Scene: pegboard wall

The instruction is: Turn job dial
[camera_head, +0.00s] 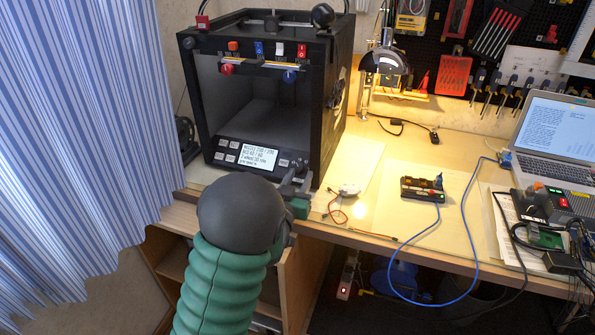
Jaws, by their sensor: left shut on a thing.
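The black 3D printer (330,120) stands on the desk at the left. Its front panel (245,158) carries a lit screen (258,155) and several small buttons. My left gripper (293,180) reaches up to the right end of this panel, its grey fingers shut on the job dial there. The dial itself is mostly hidden by the fingers, so I cannot tell how far it is turned. My right gripper is not in view.
A blue striped curtain (75,130) hangs at the left. A white round device (349,189) with red wires and a small black box (422,188) with a blue cable lie right of the printer. A laptop (555,140) stands at the far right. The desk's middle is mostly clear.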

